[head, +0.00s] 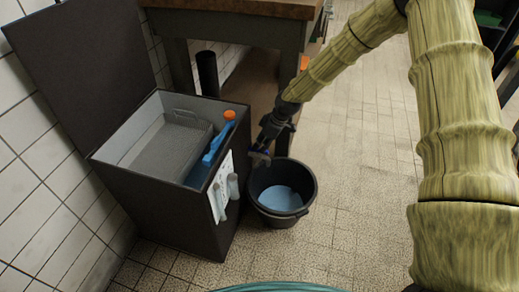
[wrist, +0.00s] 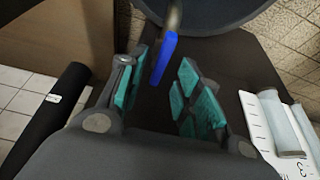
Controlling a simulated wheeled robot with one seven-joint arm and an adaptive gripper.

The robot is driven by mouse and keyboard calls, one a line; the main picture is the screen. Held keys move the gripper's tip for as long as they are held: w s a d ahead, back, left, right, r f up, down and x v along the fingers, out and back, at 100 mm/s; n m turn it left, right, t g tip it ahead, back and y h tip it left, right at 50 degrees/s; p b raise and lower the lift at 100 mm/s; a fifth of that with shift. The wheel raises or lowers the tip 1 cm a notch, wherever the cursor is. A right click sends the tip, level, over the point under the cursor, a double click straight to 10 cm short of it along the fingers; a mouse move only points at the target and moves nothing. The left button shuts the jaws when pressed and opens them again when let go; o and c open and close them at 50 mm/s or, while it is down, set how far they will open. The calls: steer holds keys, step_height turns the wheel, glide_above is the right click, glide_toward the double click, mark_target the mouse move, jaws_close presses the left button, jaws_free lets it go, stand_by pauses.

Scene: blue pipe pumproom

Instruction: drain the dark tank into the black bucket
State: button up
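The dark tank (head: 165,205) stands at left in the head view with its lid (head: 80,50) raised. The black bucket (head: 262,208) stands on the floor against its right side, with light blue liquid (head: 281,198) inside. The bucket also shows at the top of the wrist view (wrist: 215,18). My gripper (head: 262,152) is above the bucket beside the tank wall. In the wrist view my gripper (wrist: 165,80) has its teal-padded fingers apart, with a blue tap handle (wrist: 164,56) between their tips on a brassy stem (wrist: 174,16). A gap shows right of the handle; contact at left is unclear.
A grey tray (head: 165,143) and a blue item with an orange cap (head: 215,145) are in the tank's top. A white label (head: 220,190) and clear tube (head: 233,186) are on its side. A workbench (head: 235,28) stands behind. Tiled floor (head: 365,150) at right is clear.

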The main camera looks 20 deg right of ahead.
steer(key=shift+b+x, duration=0.3)
steer(key=shift+x, duration=1)
jaws_close()
